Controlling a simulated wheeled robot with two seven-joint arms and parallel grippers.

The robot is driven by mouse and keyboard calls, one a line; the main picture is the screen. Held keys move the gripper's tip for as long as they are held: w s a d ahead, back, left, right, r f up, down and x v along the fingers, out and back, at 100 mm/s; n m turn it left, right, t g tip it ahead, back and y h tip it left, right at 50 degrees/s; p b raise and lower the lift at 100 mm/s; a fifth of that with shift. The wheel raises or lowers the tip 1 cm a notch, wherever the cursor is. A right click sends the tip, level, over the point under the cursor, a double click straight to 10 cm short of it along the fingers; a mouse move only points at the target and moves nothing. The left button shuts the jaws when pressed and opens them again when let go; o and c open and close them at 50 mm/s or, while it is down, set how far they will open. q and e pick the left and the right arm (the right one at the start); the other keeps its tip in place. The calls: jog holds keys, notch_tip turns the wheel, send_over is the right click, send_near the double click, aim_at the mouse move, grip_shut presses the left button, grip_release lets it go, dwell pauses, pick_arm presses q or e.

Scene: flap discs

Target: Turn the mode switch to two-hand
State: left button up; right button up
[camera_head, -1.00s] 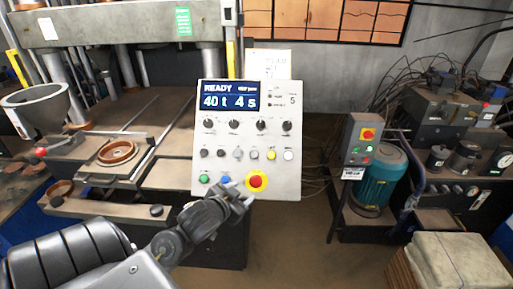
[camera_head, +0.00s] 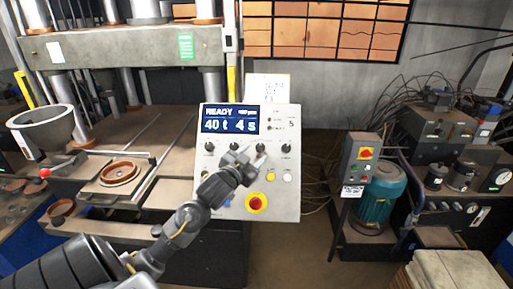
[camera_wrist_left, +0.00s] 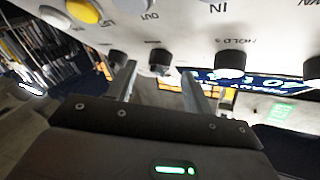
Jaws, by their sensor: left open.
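The pale control panel (camera_head: 291,208) stands in the middle of the head view with a blue display (camera_head: 230,119) reading READY, 40 t, 4 s. A row of dark knobs lies under the display. My left gripper (camera_head: 252,160) is open in front of the panel, over its middle. In the left wrist view, which shows the panel upside down, its fingers (camera_wrist_left: 159,72) stand on either side of a dark knob (camera_wrist_left: 159,57), with no clear contact. Another knob (camera_wrist_left: 230,64) is labelled HOLD s. I cannot read which one is the mode switch. My right gripper is out of view.
A red emergency button (camera_head: 257,203) on a yellow ring sits below my gripper. A yellow button (camera_head: 271,176) is close beside it. A press with a tray stands left. A small switch box (camera_head: 360,160) and teal motor (camera_head: 378,198) stand right.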

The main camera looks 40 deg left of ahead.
aim_at(258, 148)
pick_arm(q)
jog(key=shift+w+a+p, duration=0.25)
jog(key=shift+w+p, duration=0.1)
jog(key=shift+w, duration=0.95)
jog(key=shift+c, duration=0.2)
jog(key=c, duration=0.9)
jog(key=shift+m, duration=0.3)
jog(key=m+h, duration=0.1)
jog(key=m, duration=0.1)
jog(key=m+g+h, duration=0.1)
jog(key=m+h, duration=0.1)
jog(key=a+m+h, duration=0.1)
jog(key=m, duration=0.1)
jog(key=shift+r+g+h, duration=0.3)
jog(key=shift+r+g, duration=0.05)
jog(key=shift+g, duration=0.05)
jog(key=shift+w+a+r+m+g+h, duration=0.1)
jog(key=shift+m+g+h, duration=0.45)
jog(key=shift+m, duration=0.4)
jog(key=shift+r+m+g+h, duration=0.1)
jog(key=shift+m+g+h, duration=0.45)
jog(key=shift+m, duration=0.4)
